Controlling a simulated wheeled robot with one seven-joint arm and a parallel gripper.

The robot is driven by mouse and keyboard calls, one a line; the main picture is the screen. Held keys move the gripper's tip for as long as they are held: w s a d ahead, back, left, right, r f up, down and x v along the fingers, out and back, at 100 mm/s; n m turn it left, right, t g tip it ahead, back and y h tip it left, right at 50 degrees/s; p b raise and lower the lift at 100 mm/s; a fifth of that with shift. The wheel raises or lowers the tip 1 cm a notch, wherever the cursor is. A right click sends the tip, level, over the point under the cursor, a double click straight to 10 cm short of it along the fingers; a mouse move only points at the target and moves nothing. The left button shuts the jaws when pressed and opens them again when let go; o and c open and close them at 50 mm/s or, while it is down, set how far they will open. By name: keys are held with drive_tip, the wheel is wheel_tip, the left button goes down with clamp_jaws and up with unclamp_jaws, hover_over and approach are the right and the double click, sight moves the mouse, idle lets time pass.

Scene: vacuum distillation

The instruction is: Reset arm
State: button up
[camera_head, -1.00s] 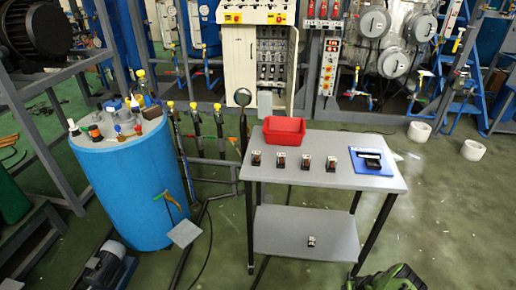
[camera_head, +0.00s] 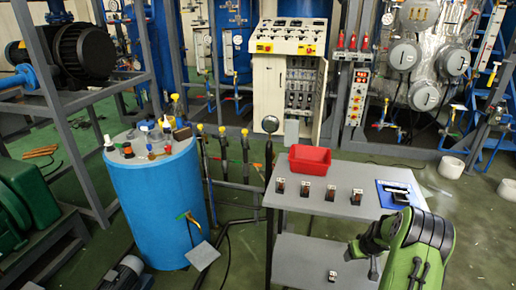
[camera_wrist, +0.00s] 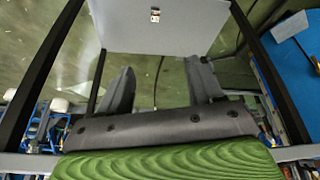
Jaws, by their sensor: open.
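My gripper (camera_wrist: 160,80) is open and empty in the wrist view, its two dark fingers spread apart. It faces the cart's lower shelf (camera_wrist: 190,30), where one small block-like part (camera_wrist: 155,15) lies beyond the fingers; the same part shows in the head view (camera_head: 332,276). My green and black arm rises at the lower right of the head view, in front of the cart's right side and covering part of it.
The cart top (camera_head: 330,176) holds a red bin (camera_head: 309,160), several small dark parts in a row and a blue pad (camera_head: 386,198) with a dark item. A blue drum (camera_head: 160,210) with bottles stands left. A control cabinet (camera_head: 290,85) stands behind.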

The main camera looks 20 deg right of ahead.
drive_tip(key=w+a+r+n, duration=0.1)
drive_tip(key=a+r, duration=0.8)
drive_tip(key=r, duration=0.4)
drive_tip(key=s+a+r+n, duration=0.1)
drive_tip(key=s+a+r, duration=0.5)
drive_tip(key=a+r, duration=0.7)
drive_tip(key=s+a+r, duration=0.2)
drive_tip(key=s+a, duration=0.2)
drive_tip(key=s, duration=0.3)
drive_tip(key=s+a+r+t+y, duration=0.1)
drive_tip(key=s+a, duration=0.3)
drive_tip(key=s, duration=0.3)
drive_tip(key=s+a+r, duration=0.2)
drive_tip(key=s+a, duration=0.2)
drive_tip(key=s, duration=0.3)
wheel_tip(320, 180, up, 12)
drive_tip(key=p, duration=1.3)
drive_tip(key=shift+w+d, duration=0.3)
drive_tip(key=shift+w, duration=0.05)
